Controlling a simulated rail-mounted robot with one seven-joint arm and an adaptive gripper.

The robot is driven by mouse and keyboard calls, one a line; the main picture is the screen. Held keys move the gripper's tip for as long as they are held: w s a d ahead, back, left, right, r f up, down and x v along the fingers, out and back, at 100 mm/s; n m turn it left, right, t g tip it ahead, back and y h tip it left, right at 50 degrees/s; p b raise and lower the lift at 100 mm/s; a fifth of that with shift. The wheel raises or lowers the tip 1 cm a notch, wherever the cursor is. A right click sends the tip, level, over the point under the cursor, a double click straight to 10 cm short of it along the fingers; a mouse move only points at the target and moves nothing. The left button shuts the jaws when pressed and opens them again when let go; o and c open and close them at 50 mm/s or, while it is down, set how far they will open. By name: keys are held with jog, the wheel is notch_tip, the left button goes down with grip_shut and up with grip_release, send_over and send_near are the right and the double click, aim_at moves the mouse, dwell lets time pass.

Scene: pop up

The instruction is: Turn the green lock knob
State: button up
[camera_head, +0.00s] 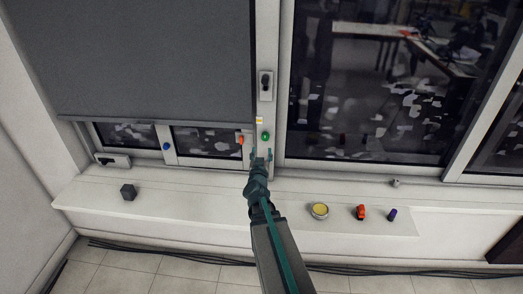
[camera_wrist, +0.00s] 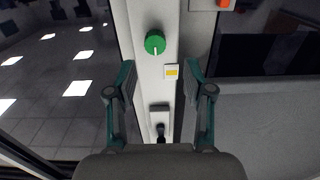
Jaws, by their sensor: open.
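The green lock knob (camera_head: 266,136) is mounted on the white vertical window post in the head view. In the wrist view the round green knob (camera_wrist: 155,42) has a pale line on its face, and it sits near the top, beyond the fingertips and a little left of the middle between them. My gripper (camera_head: 261,154) is just below the knob in the head view, apart from it. In the wrist view my gripper (camera_wrist: 156,80) has its two teal fingers spread wide with nothing between them but the post behind.
A yellow-and-white label (camera_wrist: 171,71) is beside the knob. An orange-red part (camera_head: 240,139) and a blue knob (camera_head: 167,146) are on the frame to the left. A black handle (camera_head: 265,82) is above. The sill holds a dark cube (camera_head: 128,192), yellow-topped tin (camera_head: 319,210), red object (camera_head: 361,212) and purple object (camera_head: 392,214).

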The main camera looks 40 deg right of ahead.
aim_at(265, 139)
jog(key=b+x, duration=0.1)
jog(key=x, duration=0.3)
jog(key=b+x, duration=0.1)
jog(key=x, duration=0.4)
jog(key=shift+s+d+r, duration=0.15)
jog(key=shift+d+r, duration=0.05)
jog(key=shift+d, duration=0.15)
jog(key=shift+s+a+r, duration=0.1)
jog(key=c, duration=0.7)
jog(key=shift+o, duration=0.2)
jog(key=n, duration=0.8)
jog(key=shift+n, duration=0.3)
jog(key=n, duration=0.8)
jog(key=o, duration=0.4)
jog(key=shift+n, duration=0.4)
jog(key=o, duration=0.5)
